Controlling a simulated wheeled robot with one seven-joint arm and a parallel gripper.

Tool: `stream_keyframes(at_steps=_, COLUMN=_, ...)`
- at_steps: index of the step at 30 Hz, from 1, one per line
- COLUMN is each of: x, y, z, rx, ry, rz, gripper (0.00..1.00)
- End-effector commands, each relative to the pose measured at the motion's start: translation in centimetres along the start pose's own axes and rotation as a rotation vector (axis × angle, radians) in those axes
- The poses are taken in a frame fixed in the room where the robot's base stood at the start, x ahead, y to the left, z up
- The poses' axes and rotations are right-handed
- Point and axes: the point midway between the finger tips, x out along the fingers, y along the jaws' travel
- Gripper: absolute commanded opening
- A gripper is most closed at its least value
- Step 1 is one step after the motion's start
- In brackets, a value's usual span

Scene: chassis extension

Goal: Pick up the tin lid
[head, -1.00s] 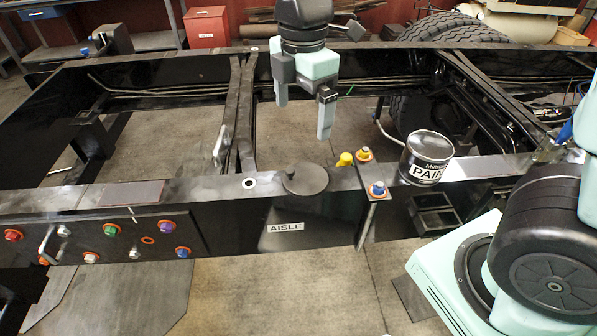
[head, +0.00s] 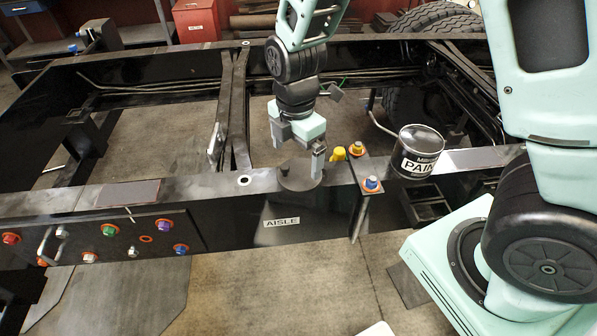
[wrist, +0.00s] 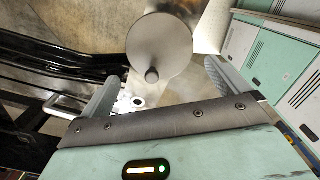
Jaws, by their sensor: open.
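The tin lid (head: 293,183) is a dark round disc lying flat on the top of the near black chassis rail, above the AISLE label. In the wrist view the lid (wrist: 160,42) looks grey and round, with a small knob on its near side. My gripper (head: 300,156) is open and empty above the lid, hiding part of it in the head view. In the wrist view my gripper (wrist: 160,86) has its two fingers spread to either side of the knob. I cannot tell how large the remaining gap is.
A yellow fitting (head: 338,153) and a blue bolt (head: 371,183) stand close to the right of the lid. A paint tin (head: 420,152) stands further right on the rail. A dark flat plate (head: 128,193) lies on the rail to the left.

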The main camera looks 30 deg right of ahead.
Motion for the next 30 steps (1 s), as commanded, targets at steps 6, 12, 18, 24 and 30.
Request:
stream_keyframes(at_steps=6, x=2.5, y=-0.3, z=0.5, rx=0.001, ry=-0.002, rz=-0.007, gripper=1.00)
stream_keyframes(at_steps=12, x=4.6, y=-0.2, z=0.5, rx=0.000, ry=0.000, rz=-0.003, gripper=1.00)
stream_keyframes(at_steps=18, x=4.9, y=-0.2, z=0.4, rx=0.000, ry=0.000, rz=-0.001, gripper=1.00)
stream_keyframes(at_steps=24, x=4.9, y=-0.2, z=0.4, rx=0.000, ry=0.000, rz=-0.001, gripper=0.70)
stream_keyframes(at_steps=30, x=4.9, y=-0.2, z=0.4, rx=0.000, ry=0.000, rz=-0.001, gripper=0.70)
